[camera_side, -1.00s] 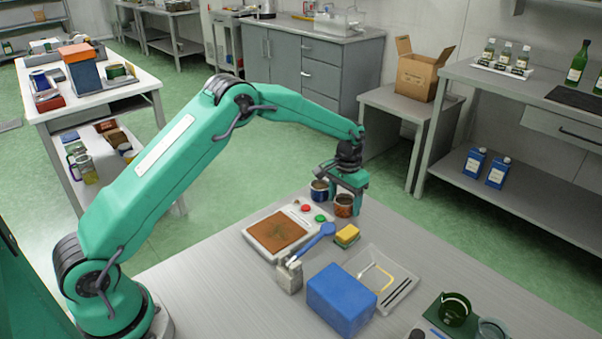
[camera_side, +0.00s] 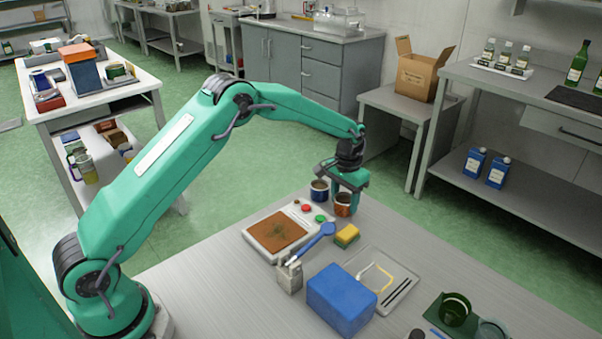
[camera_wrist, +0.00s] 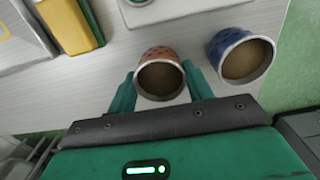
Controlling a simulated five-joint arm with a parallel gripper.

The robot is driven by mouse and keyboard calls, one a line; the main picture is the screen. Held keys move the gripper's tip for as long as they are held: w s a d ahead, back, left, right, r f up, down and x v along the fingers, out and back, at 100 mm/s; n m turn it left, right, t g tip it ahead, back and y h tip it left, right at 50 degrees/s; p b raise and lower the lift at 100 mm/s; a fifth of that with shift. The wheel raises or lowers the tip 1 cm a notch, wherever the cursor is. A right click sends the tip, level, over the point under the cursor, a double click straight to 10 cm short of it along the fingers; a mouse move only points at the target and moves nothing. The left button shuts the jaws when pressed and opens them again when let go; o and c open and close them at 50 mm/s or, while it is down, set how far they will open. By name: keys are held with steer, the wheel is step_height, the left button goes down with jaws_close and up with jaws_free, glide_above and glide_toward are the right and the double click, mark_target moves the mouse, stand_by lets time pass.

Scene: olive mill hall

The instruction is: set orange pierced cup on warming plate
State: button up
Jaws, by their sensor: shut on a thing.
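The orange pierced cup (camera_side: 342,205) is upright at the far end of the table, and my gripper (camera_side: 348,194) is shut on it from above. In the wrist view the orange cup (camera_wrist: 160,72) sits between the two green fingers of my gripper (camera_wrist: 160,90), its open mouth towards the camera. I cannot tell whether its base touches the table. The warming plate (camera_side: 277,232), a pale unit with a brown top and red and green buttons, lies to the left and nearer. A blue cup (camera_side: 319,191) stands just left of the orange cup; it also shows in the wrist view (camera_wrist: 241,56).
A yellow and green sponge (camera_side: 347,235), a blue spoon in a grey holder (camera_side: 289,275), a blue box (camera_side: 341,298) and a clear tray (camera_side: 388,275) stand nearer on the table (camera_side: 420,235). The table's far edge is close behind the cups.

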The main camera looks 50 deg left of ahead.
step_height(320, 180, up, 6)
steer(key=shift+r, duration=0.15)
stand_by(0.6)
stand_by(0.4)
steer(key=s+a+r, duration=0.1)
steer(key=s+a, duration=0.1)
steer(key=s, duration=0.8)
steer(key=s+a+r, duration=0.1)
steer(key=s+a, duration=0.1)
steer(key=s, duration=0.7)
steer(key=shift+s, duration=0.4)
steer(key=shift+a, duration=0.1)
steer(key=shift+f, duration=2.5)
steer(key=shift+f, duration=0.35)
